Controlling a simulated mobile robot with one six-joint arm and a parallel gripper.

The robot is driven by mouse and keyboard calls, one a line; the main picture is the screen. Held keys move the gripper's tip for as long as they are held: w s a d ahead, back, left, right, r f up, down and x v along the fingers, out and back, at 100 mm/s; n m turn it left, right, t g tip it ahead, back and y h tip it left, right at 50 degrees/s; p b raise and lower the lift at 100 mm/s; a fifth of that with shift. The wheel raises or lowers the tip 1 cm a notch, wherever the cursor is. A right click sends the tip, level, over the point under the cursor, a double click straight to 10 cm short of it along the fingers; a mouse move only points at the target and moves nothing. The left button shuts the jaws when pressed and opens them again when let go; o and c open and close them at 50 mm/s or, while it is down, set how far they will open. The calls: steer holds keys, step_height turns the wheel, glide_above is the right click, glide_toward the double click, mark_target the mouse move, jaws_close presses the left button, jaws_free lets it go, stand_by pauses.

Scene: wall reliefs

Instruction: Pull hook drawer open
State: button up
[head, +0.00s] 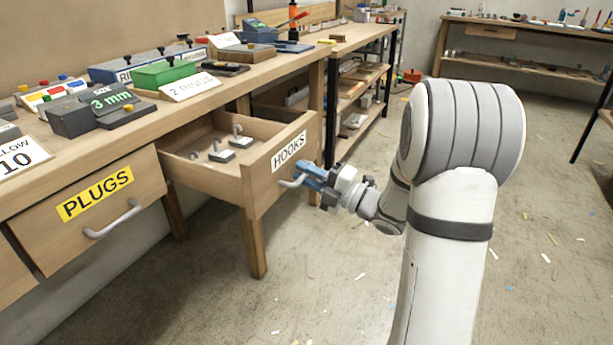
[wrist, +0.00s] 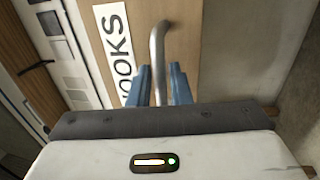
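The hooks drawer (head: 258,177) is pulled well out from the bench in the head view, with several hooks on grey blocks (head: 222,155) lying inside it. Its front carries a white HOOKS label (head: 288,151) and a metal handle (head: 292,182). My gripper (head: 309,177) is at this handle, its blue fingers in front of the drawer face. In the wrist view the handle (wrist: 157,50) runs down between the two blue fingers of my gripper (wrist: 160,88). The lower end of the handle is hidden behind the gripper body, and finger contact is hard to make out.
The closed plugs drawer (head: 95,215) with its own handle is to the left. The bench top (head: 215,92) holds several boxes and signs. A bench leg (head: 256,243) stands below the open drawer. The floor (head: 310,280) in front is free apart from small scraps.

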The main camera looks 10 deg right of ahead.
steer(key=shift+o, duration=0.6)
steer(key=shift+s+a, duration=0.1)
steer(key=shift+a, duration=0.05)
steer(key=p+v, duration=0.1)
steer(key=v, duration=0.6)
steer(key=shift+s+d, duration=0.25)
steer(key=shift+d, duration=0.05)
